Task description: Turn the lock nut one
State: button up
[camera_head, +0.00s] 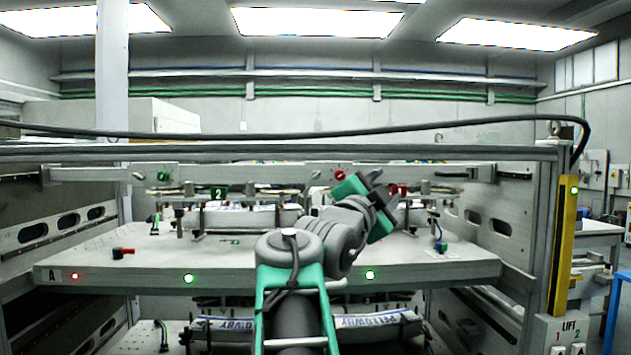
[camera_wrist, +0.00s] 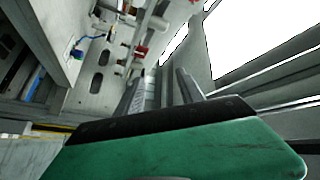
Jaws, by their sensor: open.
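My gripper (camera_head: 385,200) is raised over the right part of the grey shelf, tilted, with its green body in front of the machine. In the wrist view its two grey fingers (camera_wrist: 160,88) stand apart with nothing seen between them. I cannot make out which part is lock nut one. A green plate marked 2 (camera_head: 218,193) sits on the left rail unit. A red part (camera_head: 400,190) shows just right of my gripper on the right unit, partly hidden by it. A red part also shows beyond the fingers in the wrist view (camera_wrist: 140,51).
The grey shelf (camera_head: 130,268) has a red-handled lever (camera_head: 123,251) at its left. A blue-and-green fitting (camera_head: 440,246) stands at its right. A rear crossbar (camera_head: 270,174) carries red and green knobs. A yellow post (camera_head: 563,245) rises at the right. The shelf's front middle-left is clear.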

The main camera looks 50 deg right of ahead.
jog(key=s+d+m+g, duration=0.1)
jog(key=s+d+g, duration=0.15)
jog(key=s, duration=0.45)
jog(key=s+d+m+g, duration=0.2)
jog(key=s+g, duration=0.1)
jog(key=s, duration=0.4)
jog(key=n+t+y+p, duration=0.1)
jog(key=n+t+y, duration=0.7)
jog(key=n+t, duration=1.65)
send_near(317, 176)
notch_tip(317, 176, up, 2)
jog(key=n+g, duration=0.4)
jog(key=w+d+r+n+p, duration=0.1)
jog(key=w, duration=0.1)
jog(key=w+d+r+n, duration=0.1)
jog(key=w, duration=0.1)
jog(key=w+d+n+p, duration=0.1)
jog(key=w, duration=0.1)
jog(key=shift+d+r+p, duration=0.2)
jog(key=shift+r+p, duration=0.15)
jog(key=shift+r, duration=0.05)
jog(key=shift+s, duration=0.1)
